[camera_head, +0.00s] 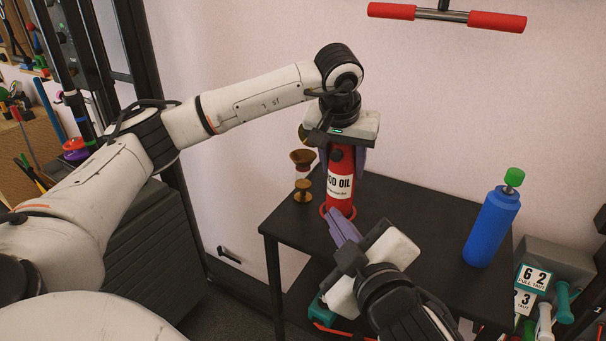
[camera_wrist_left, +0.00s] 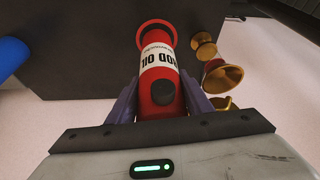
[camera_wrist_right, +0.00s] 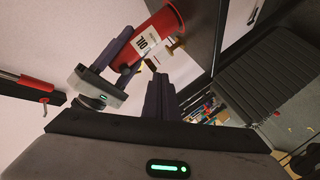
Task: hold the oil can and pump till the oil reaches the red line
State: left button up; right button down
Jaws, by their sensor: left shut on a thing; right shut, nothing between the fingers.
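The red oil can (camera_head: 341,190) stands upright on the black table, its white label reading "OD OIL". My left gripper (camera_head: 343,150) comes from above and is shut on the can's upper part. In the left wrist view its purple fingers lie on both sides of the can (camera_wrist_left: 158,65), near a dark round knob (camera_wrist_left: 163,93). My right gripper (camera_head: 343,226) is shut and empty, in front of the can near its base. Brass cup-shaped parts (camera_head: 302,157) (camera_head: 303,187) are beside the can, to its left. I cannot make out a red line or an oil level.
The black table (camera_head: 405,215) has free room right of the can. A blue bottle with a green cap (camera_head: 491,228) stands at its right side. A bar with red grips (camera_head: 445,15) is on the wall. Number signs (camera_head: 532,279) and tools are at the lower right.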

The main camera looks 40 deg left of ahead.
jog(key=s+a+r+n+y, duration=0.1)
jog(key=s+a+r+y, duration=0.1)
jog(key=a+r, duration=0.25)
jog(key=shift+w+a+r, duration=0.1)
jog(key=shift+w+a, duration=0.2)
jog(key=shift+w, duration=1.15)
jog(key=shift+w+a+r, duration=0.1)
jog(key=shift+w+a, duration=0.2)
jog(key=shift+w, duration=1.1)
jog(key=shift+w+a, duration=0.3)
jog(key=shift+w, duration=1.25)
jog(key=shift+w+a, duration=0.1)
jog(key=shift+w, duration=0.25)
jog(key=shift+s+d, duration=0.2)
jog(key=shift+s, duration=0.3)
jog(key=shift+s+d, duration=0.2)
jog(key=shift+s, duration=0.75)
jog(key=shift+s+d, duration=0.25)
jog(key=shift+s, duration=0.75)
jog(key=shift+s+d, duration=0.2)
jog(key=shift+s, duration=0.75)
